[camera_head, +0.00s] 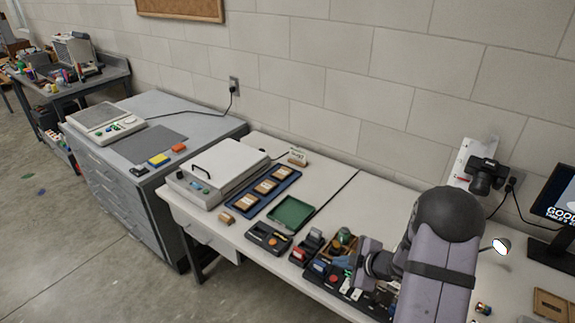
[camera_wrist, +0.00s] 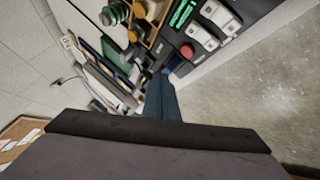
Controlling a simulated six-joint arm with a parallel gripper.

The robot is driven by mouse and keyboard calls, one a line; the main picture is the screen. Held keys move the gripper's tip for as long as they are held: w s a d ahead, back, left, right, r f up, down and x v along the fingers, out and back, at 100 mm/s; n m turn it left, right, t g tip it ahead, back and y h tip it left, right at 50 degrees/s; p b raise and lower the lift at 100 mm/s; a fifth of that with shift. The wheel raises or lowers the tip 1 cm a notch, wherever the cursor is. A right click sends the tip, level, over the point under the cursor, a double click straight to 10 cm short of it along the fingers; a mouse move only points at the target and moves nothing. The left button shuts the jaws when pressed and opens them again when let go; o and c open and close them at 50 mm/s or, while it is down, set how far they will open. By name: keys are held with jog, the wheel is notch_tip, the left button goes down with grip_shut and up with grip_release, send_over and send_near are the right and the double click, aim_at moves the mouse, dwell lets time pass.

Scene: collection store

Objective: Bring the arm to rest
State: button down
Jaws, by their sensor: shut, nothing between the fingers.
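My gripper (camera_head: 340,262) is at the end of my purple-grey arm, which reaches in from the lower right of the head view. It hangs over the white table's front part, above a cluster of small items. In the wrist view my gripper (camera_wrist: 161,82) shows as dark blue fingers closed together, with nothing between them. My arm hides part of the table and some of the items beneath it.
A green tray (camera_head: 292,212), a blue tray (camera_head: 252,209) with brown-framed pieces and a white lidded device (camera_head: 221,167) stand left of my gripper. A black tray (camera_head: 378,299) of small parts lies below. A monitor (camera_head: 560,206) stands far right. The floor at left is mostly open.

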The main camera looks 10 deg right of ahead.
jog(key=s+r+m+g+h, duration=0.3)
jog(key=s+r+m+h, duration=0.3)
jog(key=s+r+m, duration=0.15)
jog(key=s+a+r+m+g+y, duration=0.1)
jog(key=s+a+m+g, duration=0.3)
jog(key=s, duration=0.5)
jog(key=s+a+r+m+g+y, duration=0.1)
jog(key=s+a+m, duration=0.2)
jog(key=s+a, duration=0.4)
notch_tip(320, 180, down, 20)
jog(key=s+b, duration=0.1)
jog(key=b, duration=1.9)
jog(key=shift+s+d+r, duration=0.15)
jog(key=shift+d, duration=0.2)
